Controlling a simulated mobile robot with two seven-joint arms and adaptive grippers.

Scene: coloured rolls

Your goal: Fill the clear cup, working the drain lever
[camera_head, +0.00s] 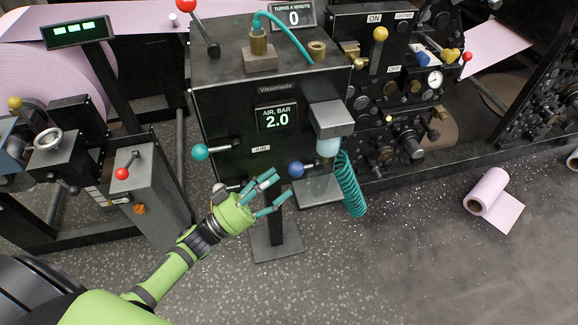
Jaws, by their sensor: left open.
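The clear cup (328,147) looks pale and bluish and hangs under a grey block on the right of the dark machine's front. I cannot make out how full it is. A blue ball knob (296,169) sits low on the machine just left of the cup; it looks like the end of the drain lever, whose shaft is hard to see. My left gripper (281,186) is open and empty, its teal-tipped fingers spread just below and left of the blue knob. I cannot tell whether it touches the knob. My right gripper is not in view.
A teal-knobbed lever (200,152) beside the AIR label juts left. The display (277,117) reads AIR, BAR 2.0. A coiled teal hose (350,185) hangs right of the cup, near a grey shelf (318,190). A pink roll (489,192) lies on the floor at right.

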